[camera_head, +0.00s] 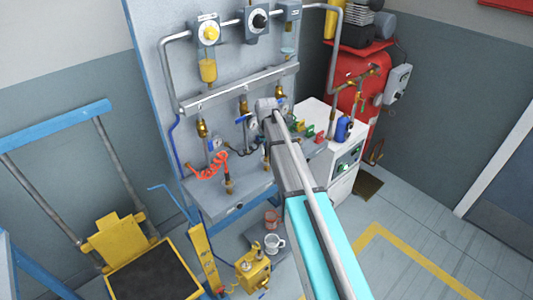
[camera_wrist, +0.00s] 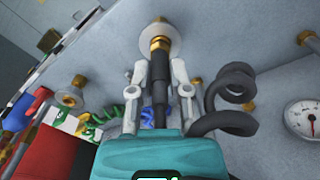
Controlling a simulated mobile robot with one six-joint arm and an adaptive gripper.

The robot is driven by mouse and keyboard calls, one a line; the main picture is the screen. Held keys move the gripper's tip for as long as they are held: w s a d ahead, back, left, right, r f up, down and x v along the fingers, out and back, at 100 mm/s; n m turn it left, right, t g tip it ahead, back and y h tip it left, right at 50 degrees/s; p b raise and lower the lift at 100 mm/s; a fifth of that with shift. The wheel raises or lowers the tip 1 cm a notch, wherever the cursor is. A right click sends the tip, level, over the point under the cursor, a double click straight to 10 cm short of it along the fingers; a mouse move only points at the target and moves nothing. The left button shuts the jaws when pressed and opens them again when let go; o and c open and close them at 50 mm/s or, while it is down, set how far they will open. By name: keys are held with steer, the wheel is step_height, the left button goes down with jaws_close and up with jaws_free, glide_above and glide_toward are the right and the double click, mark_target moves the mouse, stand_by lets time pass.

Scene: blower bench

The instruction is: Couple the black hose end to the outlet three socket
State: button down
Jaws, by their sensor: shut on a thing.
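My gripper (camera_wrist: 160,72) is shut on the black hose end (camera_wrist: 160,92), with one pale finger on each side. A brass collar (camera_wrist: 159,45) shows at the far tip of the hose end. Right in line with it is a pale round socket (camera_wrist: 156,32) on the grey panel. The collar and socket overlap in the wrist view; I cannot tell whether they are joined, nor read an outlet number. The coiled black hose (camera_wrist: 225,108) loops to the right of my gripper. In the head view my arm hides the gripper and hose end.
A pressure gauge (camera_wrist: 303,116) sits at the right in the wrist view. Another brass-fitted socket (camera_wrist: 70,97) is at the left. In the head view, a red coiled hose (camera_head: 211,166) hangs left of my arm, and a white cabinet (camera_head: 345,180) stands to its right.

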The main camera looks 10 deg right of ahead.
steer(key=shift+r, duration=0.1)
steer(key=shift+r+p, duration=2.4)
steer(key=shift+p, duration=0.05)
steer(key=shift+s, duration=0.1)
